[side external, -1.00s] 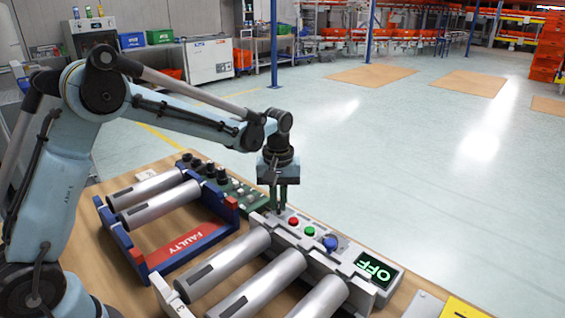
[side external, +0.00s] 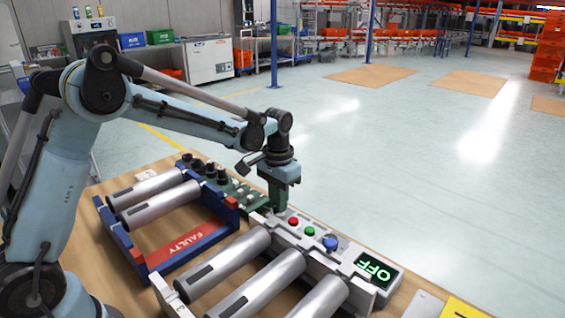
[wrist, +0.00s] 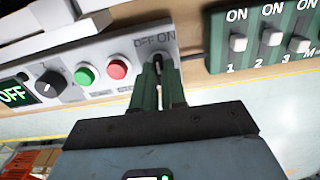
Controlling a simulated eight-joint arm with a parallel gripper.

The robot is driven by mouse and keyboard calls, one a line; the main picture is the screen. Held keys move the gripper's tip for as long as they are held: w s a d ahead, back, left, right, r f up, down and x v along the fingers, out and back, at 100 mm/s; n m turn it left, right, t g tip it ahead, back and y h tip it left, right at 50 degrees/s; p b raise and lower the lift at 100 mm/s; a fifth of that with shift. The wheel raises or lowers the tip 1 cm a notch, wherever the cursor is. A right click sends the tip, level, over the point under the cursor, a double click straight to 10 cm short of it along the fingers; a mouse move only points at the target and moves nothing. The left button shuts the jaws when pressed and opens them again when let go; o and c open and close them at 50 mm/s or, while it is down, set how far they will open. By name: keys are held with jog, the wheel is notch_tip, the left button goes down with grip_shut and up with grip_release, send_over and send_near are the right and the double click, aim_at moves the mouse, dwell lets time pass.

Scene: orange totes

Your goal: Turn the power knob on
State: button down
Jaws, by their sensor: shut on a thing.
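My gripper (side external: 279,208) points down at the far-left end of the grey control panel (side external: 343,262) in the side external view. In the wrist view, my gripper's two green fingers (wrist: 158,75) are shut on the dark power knob (wrist: 157,60), just below the OFF and ON labels. The fingers hide most of the knob. The panel's display (side external: 375,271) reads OFF in green; it also shows at the left edge of the wrist view (wrist: 14,94).
A red button (wrist: 118,69), a green button (wrist: 86,76) and a black rotary knob (wrist: 51,83) sit beside the power knob. A green board with white ON switches (wrist: 270,37) is close by. Silver cylinders (side external: 255,285) and a blue FAULTY rack (side external: 190,240) fill the front.

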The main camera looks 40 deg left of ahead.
jog(key=m, duration=0.4)
jog(key=shift+m, duration=2.2)
jog(key=c, duration=1.2)
grip_release()
jog(key=shift+r, duration=0.1)
notch_tip(320, 180, up, 12)
jog(key=shift+f, duration=0.1)
